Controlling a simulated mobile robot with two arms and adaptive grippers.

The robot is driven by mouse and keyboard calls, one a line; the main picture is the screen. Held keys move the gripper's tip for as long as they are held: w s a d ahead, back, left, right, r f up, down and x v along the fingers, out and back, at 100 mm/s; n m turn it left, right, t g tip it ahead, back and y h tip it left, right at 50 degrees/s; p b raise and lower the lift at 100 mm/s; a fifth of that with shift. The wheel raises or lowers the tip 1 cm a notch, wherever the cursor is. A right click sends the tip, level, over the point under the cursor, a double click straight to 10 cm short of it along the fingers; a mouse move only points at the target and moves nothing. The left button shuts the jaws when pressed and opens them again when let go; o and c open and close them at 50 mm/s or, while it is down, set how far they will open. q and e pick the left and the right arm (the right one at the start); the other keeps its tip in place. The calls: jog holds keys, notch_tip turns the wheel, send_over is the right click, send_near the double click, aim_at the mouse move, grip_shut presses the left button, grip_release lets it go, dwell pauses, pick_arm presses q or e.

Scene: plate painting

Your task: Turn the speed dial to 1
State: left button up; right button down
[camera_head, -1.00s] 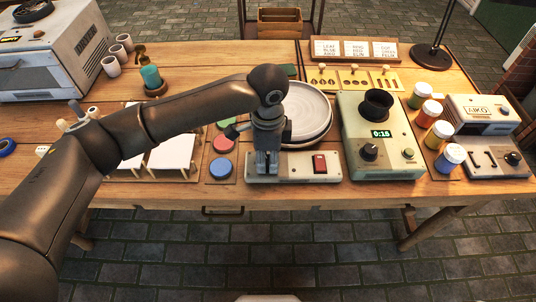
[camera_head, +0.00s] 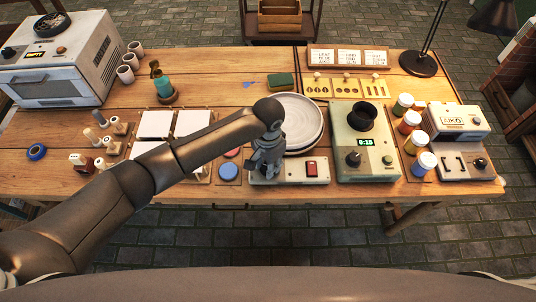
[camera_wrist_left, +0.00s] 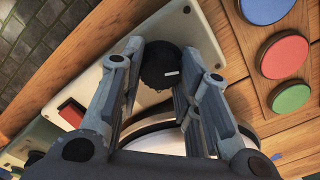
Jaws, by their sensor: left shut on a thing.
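The speed dial (camera_wrist_left: 158,68) is a black ribbed knob with a short white mark, on the cream turntable base (camera_head: 298,175). In the left wrist view the knob sits between the fingers of my left gripper (camera_wrist_left: 152,62), which is shut on it; the mark lies near the right-hand finger. In the head view the same gripper (camera_head: 263,168) points down at the left part of the base and hides the dial. Any numbers around the dial cannot be read. The pale round plate (camera_head: 304,125) lies behind the base. My right gripper is not in view.
A red rocker switch (camera_head: 311,170) is right of the dial. A green unit (camera_head: 367,179) with a display and black cup stands further right, beside paint jars (camera_head: 412,143). Blue (camera_head: 229,171), red and green round pads lie close to the left.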

pick_arm(q)
jog(key=shift+r+n+p, duration=0.15)
jog(key=shift+n+p, duration=1.2)
jog(key=shift+n, duration=0.05)
jog(key=shift+w, duration=0.1)
jog(key=o, duration=1)
notch_tip(320, 180, up, 12)
jog(key=shift+f, duration=0.1)
jog(key=shift+d, duration=0.1)
